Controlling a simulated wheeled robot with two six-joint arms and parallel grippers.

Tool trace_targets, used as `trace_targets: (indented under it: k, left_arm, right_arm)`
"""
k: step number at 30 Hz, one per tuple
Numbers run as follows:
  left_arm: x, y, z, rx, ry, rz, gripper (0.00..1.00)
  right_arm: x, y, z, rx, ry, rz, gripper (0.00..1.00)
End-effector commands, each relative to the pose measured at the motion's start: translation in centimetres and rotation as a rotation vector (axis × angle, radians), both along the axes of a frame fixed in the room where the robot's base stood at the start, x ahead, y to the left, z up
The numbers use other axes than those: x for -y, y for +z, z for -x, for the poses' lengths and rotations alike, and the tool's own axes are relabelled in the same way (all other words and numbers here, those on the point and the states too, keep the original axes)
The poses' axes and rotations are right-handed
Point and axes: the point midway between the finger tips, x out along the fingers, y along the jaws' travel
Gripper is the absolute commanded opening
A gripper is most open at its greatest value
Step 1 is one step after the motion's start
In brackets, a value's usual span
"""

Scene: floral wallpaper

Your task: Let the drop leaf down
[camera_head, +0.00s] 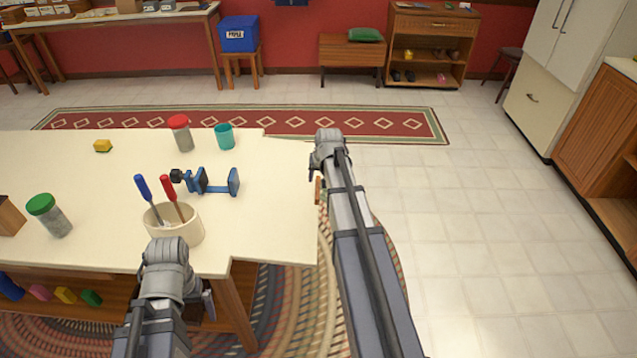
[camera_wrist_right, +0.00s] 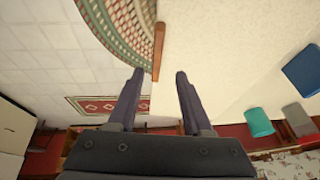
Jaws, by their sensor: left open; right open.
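The drop leaf (camera_head: 287,215) is the cream right-hand end of the table top and looks level with the rest. A small wooden piece (camera_head: 318,190) stands at its right edge; in the right wrist view the same wooden strip (camera_wrist_right: 158,50) runs along the edge of the cream leaf (camera_wrist_right: 215,50). My right gripper (camera_head: 314,172) is beside that edge, open and empty, with the strip's end just ahead of and between its fingertips. I cannot tell whether they touch. My left gripper (camera_head: 209,304) is open in front of the table's near edge, its fingers partly hidden.
On the table top (camera_head: 90,200) are a utensil crock (camera_head: 187,232), a blue clamp-like tool (camera_head: 210,182), a red-lidded jar (camera_head: 180,138), a teal cup (camera_head: 224,137) and a green-lidded jar (camera_head: 58,222). The leaf's surface is mostly bare. Open tiled floor (camera_head: 470,230) lies to the right.

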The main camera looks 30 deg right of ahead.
Motion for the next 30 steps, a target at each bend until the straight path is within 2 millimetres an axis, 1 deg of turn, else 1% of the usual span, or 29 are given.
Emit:
trace_targets:
  k: [1, 3, 7, 11, 17, 27, 30]
  left_arm:
    - [0.0, 0.1, 0.0, 0.0, 0.0, 0.0, 1.0]
    - [0.0, 0.1, 0.0, 0.0, 0.0, 0.0, 1.0]
    - [0.0, -0.1, 0.0, 0.0, 0.0, 0.0, 1.0]
    - [0.0, -0.6, 0.0, 0.0, 0.0, 0.0, 1.0]
    - [0.0, -2.5, 0.0, 0.0, 0.0, 0.0, 1.0]
    - [0.0, -6.5, 0.0, 0.0, -0.001, 0.0, 1.0]
    - [0.0, -7.1, 0.0, 0.0, -0.001, 0.0, 1.0]
  right_arm:
    - [0.6, 0.1, -0.2, 0.005, -0.01, -0.001, 0.5]
    - [0.8, 0.1, -0.2, 0.009, -0.015, 0.0, 0.5]
    - [0.8, 0.0, -0.2, 0.009, -0.014, -0.001, 0.5]
    - [0.8, -0.6, -0.4, 0.009, -0.013, 0.0, 0.5]
    - [0.9, -2.4, -1.1, 0.008, -0.013, -0.001, 0.5]
    - [1.4, -6.4, -2.8, 0.008, -0.012, 0.0, 0.5]
    - [1.4, -7.0, -3.1, 0.008, -0.012, 0.0, 0.5]
